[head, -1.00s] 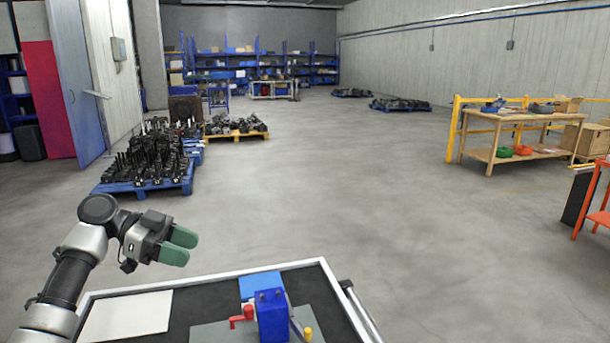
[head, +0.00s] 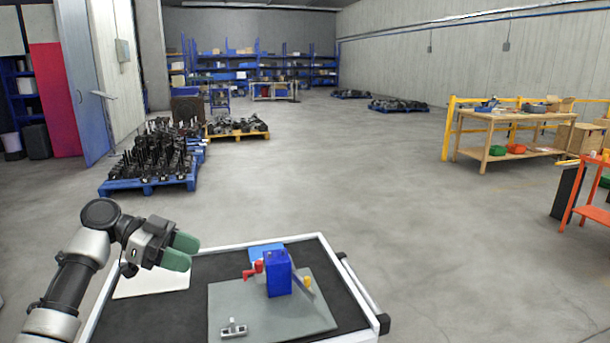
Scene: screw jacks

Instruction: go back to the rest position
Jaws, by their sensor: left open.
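My left gripper (head: 180,251) comes in from the left with its green fingers apart and nothing between them. It hangs over the left rear part of the cart top, clear of the blue jack. The blue screw jack (head: 278,274) stands upright on a grey plate (head: 240,312), with a red part (head: 254,270) on its left side and a yellow-tipped lever (head: 306,283) on its right. A small metal bracket (head: 233,329) lies at the plate's front left. My right gripper is not in view.
The cart (head: 342,322) has a dark top with a white rim. A white sheet (head: 150,282) and a blue piece (head: 266,252) lie on it. Beyond are a loaded blue pallet (head: 150,184), a wooden table (head: 515,116) and an orange stand (head: 592,213). The middle floor is clear.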

